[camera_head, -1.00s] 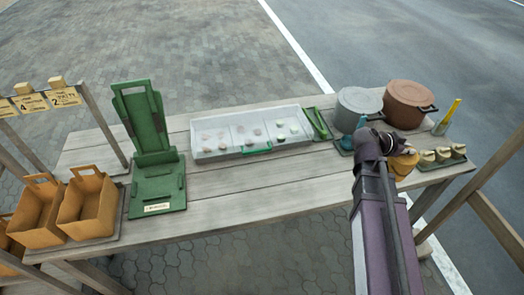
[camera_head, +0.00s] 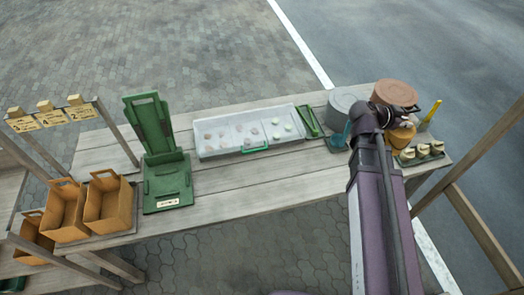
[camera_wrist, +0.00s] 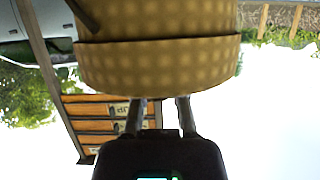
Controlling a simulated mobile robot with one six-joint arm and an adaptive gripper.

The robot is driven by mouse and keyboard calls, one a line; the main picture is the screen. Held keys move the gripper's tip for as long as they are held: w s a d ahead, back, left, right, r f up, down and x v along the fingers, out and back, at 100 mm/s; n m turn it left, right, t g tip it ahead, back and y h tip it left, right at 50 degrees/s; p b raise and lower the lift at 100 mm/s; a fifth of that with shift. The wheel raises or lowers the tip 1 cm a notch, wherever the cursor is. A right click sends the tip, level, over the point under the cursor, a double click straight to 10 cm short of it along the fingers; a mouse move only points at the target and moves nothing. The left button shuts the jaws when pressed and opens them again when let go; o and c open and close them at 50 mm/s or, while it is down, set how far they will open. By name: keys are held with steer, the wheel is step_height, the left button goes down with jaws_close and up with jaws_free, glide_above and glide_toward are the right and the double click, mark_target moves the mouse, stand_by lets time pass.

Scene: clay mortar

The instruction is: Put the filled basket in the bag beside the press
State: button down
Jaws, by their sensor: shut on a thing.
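My gripper (camera_wrist: 161,118) is shut on a woven yellow basket (camera_wrist: 160,62), which fills the top of the wrist view. In the head view the basket (camera_head: 400,138) is partly hidden behind my gripper (camera_head: 396,116), at the table's right end. What is inside the basket is hidden. The green press (camera_head: 167,180) stands open on the left of the table, its hinged plate raised.
A tray of small lumps (camera_head: 220,150) lies mid-table. A grey pot (camera_head: 344,103) and a brown pot (camera_head: 395,91) stand at the right, near a rack of small pale pieces (camera_head: 422,151). A sign rail (camera_head: 80,112) rises at the left. The table's front planks (camera_head: 260,185) are clear.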

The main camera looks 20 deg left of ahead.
steer(key=shift+r+p, duration=0.4)
steer(key=shift+r, duration=0.35)
steer(key=shift+a, duration=0.1)
